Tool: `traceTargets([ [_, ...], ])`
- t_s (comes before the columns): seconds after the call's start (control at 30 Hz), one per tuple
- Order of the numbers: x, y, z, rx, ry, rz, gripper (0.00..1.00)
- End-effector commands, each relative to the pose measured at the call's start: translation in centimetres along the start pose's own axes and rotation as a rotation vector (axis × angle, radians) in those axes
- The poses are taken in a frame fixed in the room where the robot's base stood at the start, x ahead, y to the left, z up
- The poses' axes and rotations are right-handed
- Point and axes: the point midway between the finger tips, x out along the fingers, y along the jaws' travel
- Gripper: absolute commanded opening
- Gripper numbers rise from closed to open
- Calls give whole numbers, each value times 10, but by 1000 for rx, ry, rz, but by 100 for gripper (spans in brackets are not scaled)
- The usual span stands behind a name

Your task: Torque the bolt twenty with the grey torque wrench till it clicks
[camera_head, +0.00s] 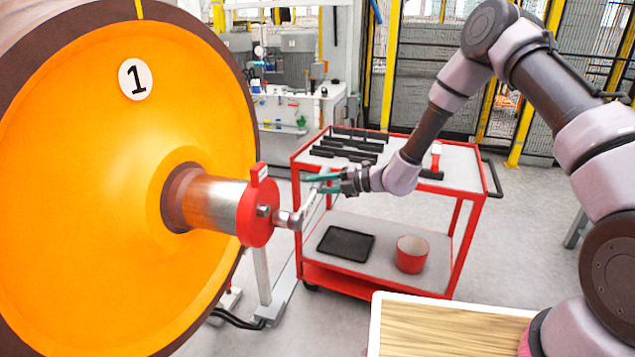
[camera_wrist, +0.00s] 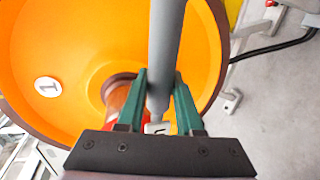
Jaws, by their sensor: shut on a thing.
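The grey torque wrench shows in the head view (camera_head: 310,203) and as a thick grey shaft in the wrist view (camera_wrist: 166,50). My gripper (camera_head: 322,181) is shut on it, its green fingers on both sides of the shaft (camera_wrist: 163,105). The wrench's socket end (camera_head: 287,219) is at the face of the red end cap (camera_head: 257,212), on the axle of the orange wheel (camera_head: 100,170). The socket hides the bolt there; I cannot tell whether it is fully seated. Another bolt head (camera_head: 263,210) shows beside it. No number twenty is readable.
A red trolley (camera_head: 463,262) stands behind the gripper, with black tools (camera_head: 348,145) on top. Its lower shelf holds a black tray (camera_head: 346,244) and a red container (camera_head: 411,254). A wood-topped surface (camera_head: 445,330) is at the front. A grey stand (camera_head: 262,285) is below the axle.

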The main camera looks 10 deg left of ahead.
Motion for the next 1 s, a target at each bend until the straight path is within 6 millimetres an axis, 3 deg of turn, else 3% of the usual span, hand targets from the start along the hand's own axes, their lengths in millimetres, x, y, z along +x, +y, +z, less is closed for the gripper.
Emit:
traceTargets([
  [0.2,7,-25,-1,136,36,0,0],
  [0.57,8,-28,-1,160,42,0,0],
  [0.8,15,-55,-9,304,80,1,0],
  [1.0,17,-64,-12,367,98,0,0],
])
